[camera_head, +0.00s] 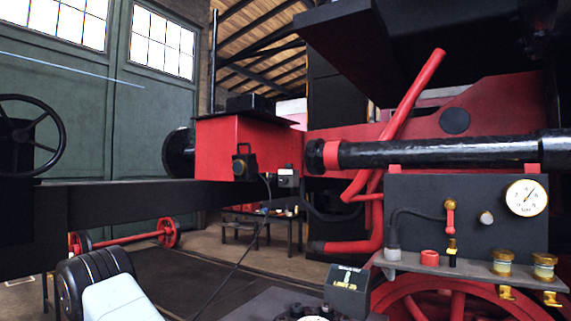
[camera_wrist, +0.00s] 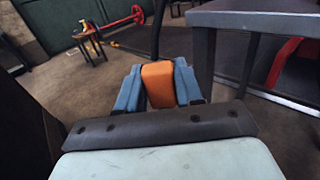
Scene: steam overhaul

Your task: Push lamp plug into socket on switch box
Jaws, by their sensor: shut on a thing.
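In the wrist view my gripper (camera_wrist: 158,85) has its two blue fingers closed on an orange block, apparently the lamp plug (camera_wrist: 158,82). A dark line, perhaps its cable, rises behind it. A dark lamp (camera_head: 243,163) hangs on the red beam end in the head view, and a thin black cable (camera_head: 243,258) runs from near it down to the bottom edge. A dark box with yellow lettering that seems to read LIGHT (camera_head: 347,291), possibly the switch box, stands at bottom centre. No socket opening can be made out. The fingers are outside the head view.
A grey-topped table (camera_wrist: 255,18) stands at upper right in the wrist view. A gauge panel (camera_head: 465,215) with brass fittings is at right in the head view. A long dark beam (camera_head: 130,195) crosses the left. Open floor lies below the plug.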

